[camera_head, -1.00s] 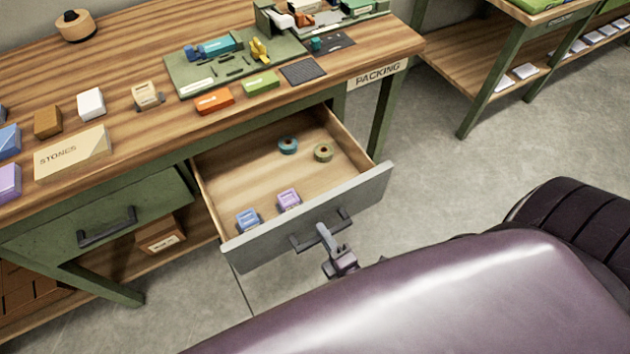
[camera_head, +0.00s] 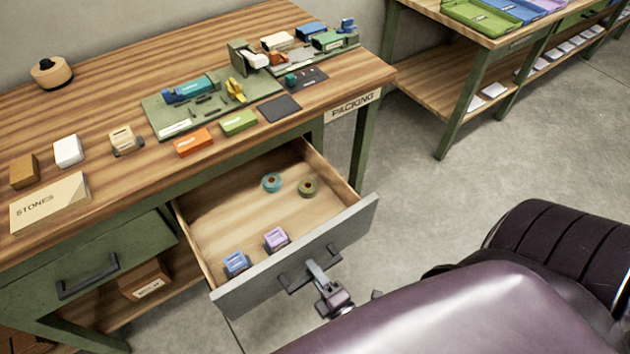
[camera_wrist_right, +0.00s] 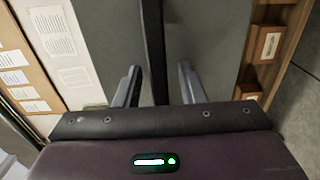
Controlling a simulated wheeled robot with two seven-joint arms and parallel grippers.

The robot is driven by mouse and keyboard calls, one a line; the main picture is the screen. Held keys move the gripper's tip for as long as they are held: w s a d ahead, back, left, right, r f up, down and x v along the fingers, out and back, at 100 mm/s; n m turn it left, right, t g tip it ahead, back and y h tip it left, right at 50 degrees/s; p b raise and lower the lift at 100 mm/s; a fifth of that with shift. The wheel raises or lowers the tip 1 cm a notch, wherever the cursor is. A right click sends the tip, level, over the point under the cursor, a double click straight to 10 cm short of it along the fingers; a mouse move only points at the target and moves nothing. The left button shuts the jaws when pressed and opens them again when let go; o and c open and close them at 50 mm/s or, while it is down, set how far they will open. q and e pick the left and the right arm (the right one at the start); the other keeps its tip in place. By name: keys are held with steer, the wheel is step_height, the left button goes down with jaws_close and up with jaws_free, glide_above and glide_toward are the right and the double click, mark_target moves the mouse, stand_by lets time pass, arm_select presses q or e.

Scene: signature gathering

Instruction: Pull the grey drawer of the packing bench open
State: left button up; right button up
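The grey drawer (camera_head: 345,240) of the packing bench (camera_head: 345,88) stands pulled well out, its wooden inside showing. Its dark bar handle (camera_head: 296,281) is on the front panel. My right gripper (camera_head: 317,272) is at this handle. In the right wrist view the handle bar (camera_wrist_right: 154,45) runs between the two parted fingers of the right gripper (camera_wrist_right: 160,88), with a gap showing on each side. Inside the drawer lie a blue tape roll (camera_head: 271,182), an olive tape roll (camera_head: 308,187), a purple box (camera_head: 276,238) and a blue box (camera_head: 235,263). My left gripper is not in view.
A closed green drawer (camera_head: 120,265) is to the left in the bench. The bench top holds a stones sign (camera_head: 48,203), an orange box (camera_head: 194,142), a green box (camera_head: 238,122) and a green board (camera_head: 160,115). Open floor (camera_head: 430,210) lies right of the drawer; another bench (camera_head: 450,80) stands behind.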

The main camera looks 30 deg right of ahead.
steer(key=s+b, duration=0.1)
steer(key=s, duration=0.7)
steer(key=shift+d, duration=0.15)
steer(key=shift+w+f, duration=0.1)
